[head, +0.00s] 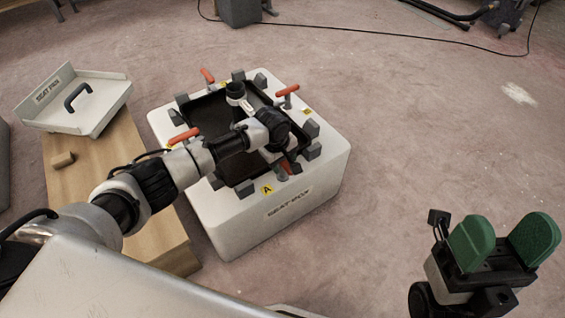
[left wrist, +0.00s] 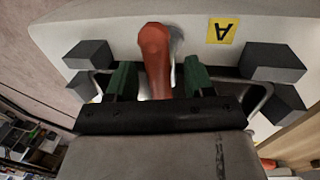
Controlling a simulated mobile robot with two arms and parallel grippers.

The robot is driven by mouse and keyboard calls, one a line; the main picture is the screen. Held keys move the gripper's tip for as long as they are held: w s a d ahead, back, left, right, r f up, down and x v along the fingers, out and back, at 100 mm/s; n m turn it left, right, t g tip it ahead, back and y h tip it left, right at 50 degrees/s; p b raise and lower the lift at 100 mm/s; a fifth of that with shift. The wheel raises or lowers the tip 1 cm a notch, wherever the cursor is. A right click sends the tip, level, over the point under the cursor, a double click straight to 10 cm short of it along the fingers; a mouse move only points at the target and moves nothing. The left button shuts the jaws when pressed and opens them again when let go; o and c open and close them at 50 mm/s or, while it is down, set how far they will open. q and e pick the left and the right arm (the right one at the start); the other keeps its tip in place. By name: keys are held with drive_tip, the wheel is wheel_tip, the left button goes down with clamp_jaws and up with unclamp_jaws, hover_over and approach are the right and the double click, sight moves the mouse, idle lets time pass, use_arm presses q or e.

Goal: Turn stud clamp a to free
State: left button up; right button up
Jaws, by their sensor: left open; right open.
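Stud clamp a has a red-orange handle (head: 284,168) beside the yellow "A" label (head: 267,189) on the white seat box (head: 290,215). In the left wrist view the handle (left wrist: 155,58) stands between the two green finger pads of my left gripper (left wrist: 159,82), near the "A" label (left wrist: 222,31). The left gripper is open, with a gap visible on both sides of the handle. In the head view my left wrist partly covers the clamp and the dark opening. My right gripper (head: 503,243) is open and empty at the lower right, away from the box.
Other orange clamp handles stand at the back left (head: 207,75), back right (head: 288,90) and left (head: 183,136) of the box top. Grey blocks surround the dark opening. A white seat pan (head: 105,103) lies on a wooden bench (head: 90,165).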

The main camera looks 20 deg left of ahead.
use_arm(q)
drive_tip(key=shift+c, duration=0.4)
drive_tip(key=c, duration=0.8)
